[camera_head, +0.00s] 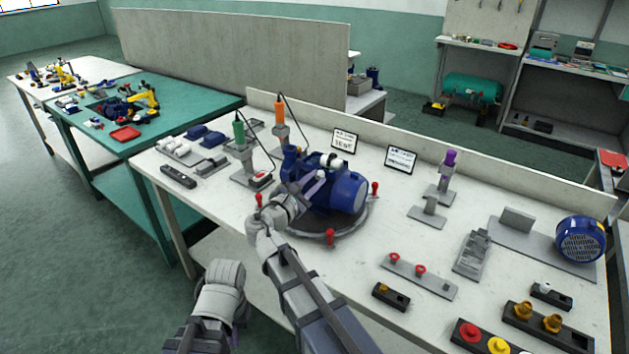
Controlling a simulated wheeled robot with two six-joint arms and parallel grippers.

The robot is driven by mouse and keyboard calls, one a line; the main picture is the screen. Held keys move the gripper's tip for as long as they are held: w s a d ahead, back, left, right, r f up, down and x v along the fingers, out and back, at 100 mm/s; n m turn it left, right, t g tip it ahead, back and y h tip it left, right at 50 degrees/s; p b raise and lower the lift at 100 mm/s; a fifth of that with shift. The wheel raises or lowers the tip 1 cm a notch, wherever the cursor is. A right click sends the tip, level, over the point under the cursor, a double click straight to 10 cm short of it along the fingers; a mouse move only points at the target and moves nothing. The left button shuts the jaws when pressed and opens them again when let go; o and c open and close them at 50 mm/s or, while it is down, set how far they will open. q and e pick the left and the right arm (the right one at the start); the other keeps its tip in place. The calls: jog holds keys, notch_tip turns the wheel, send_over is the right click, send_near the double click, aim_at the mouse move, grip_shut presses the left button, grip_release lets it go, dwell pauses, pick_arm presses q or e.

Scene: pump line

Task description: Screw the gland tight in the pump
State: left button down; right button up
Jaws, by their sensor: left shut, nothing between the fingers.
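The blue pump (345,190) stands on a dark round plate (318,236) with red knobs on its rim, in the middle of the bench. My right gripper (312,186) is at the near left side of the pump, close against its grey middle part. Its fingertips are too small to tell whether they are open or hold the gland. I cannot make out the gland in the pump. My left gripper (226,274) is low in front of the bench, clear of the pump and shut with nothing in it. Its fingers are mostly hidden by the wrist.
Green (239,132) and orange (280,110) handled tools stand on posts behind the pump. A block with brass parts (551,323) and a blue motor (581,239) are at the right. A grey plate with red knobs (418,276) lies right of the pump. Bare bench surrounds the round plate.

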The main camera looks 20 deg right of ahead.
jog(key=o, duration=0.4)
jog(key=n, duration=0.3)
jog(key=shift+n, duration=0.3)
jog(key=shift+n, duration=0.6)
jog(key=shift+c, duration=0.2)
